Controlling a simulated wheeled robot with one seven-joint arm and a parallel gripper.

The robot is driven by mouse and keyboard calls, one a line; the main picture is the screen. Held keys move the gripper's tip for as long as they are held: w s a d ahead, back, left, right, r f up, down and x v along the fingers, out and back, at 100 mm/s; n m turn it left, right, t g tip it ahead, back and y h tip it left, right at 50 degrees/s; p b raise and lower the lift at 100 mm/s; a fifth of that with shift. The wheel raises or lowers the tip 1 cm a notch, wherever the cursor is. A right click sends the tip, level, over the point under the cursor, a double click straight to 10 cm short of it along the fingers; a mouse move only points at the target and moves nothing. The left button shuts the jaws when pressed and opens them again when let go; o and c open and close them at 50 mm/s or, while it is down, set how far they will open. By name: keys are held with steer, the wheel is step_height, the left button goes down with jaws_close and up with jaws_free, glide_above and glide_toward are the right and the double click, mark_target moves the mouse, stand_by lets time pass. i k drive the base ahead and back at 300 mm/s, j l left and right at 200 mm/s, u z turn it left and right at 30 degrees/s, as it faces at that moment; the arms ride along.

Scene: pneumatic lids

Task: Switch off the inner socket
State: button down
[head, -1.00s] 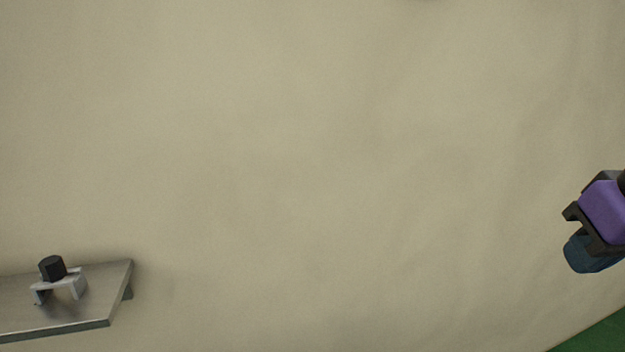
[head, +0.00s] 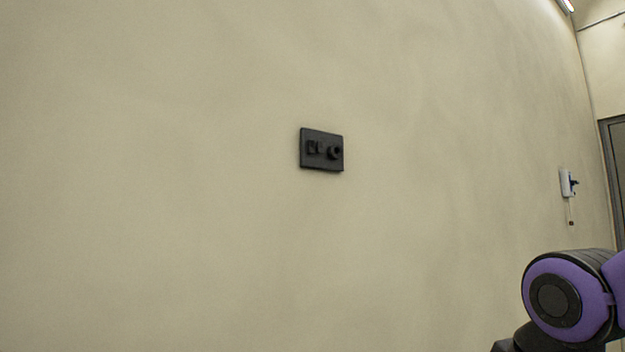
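A dark, flat rectangular plate (head: 322,165) is fixed on the beige wall near the middle of the head view. It carries a small dark block-like part on its left and a round knob-like part on its right. I cannot tell from here whether it is a socket or what state its switch is in. A purple and black part of my arm shows at the lower right, well apart from the plate. My gripper is not in view.
The wall around the dark plate is bare.

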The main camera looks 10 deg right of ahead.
mark_target(319, 145)
steer(key=j+z, duration=0.15)
steer(key=z, duration=0.25)
steer(key=j+z, duration=0.15)
steer(key=z, duration=0.25)
steer(key=j+z, duration=0.2)
steer(key=z, duration=0.15)
steer(key=k+j+z, duration=0.15)
steer(key=j, duration=0.3)
steer(key=k+j+z, duration=0.15)
steer(key=j, duration=0.3)
steer(key=k+j+z, duration=0.1)
steer(key=j, duration=0.3)
steer(key=k+j+z, duration=0.15)
steer(key=j, duration=0.25)
steer(key=k, duration=0.05)
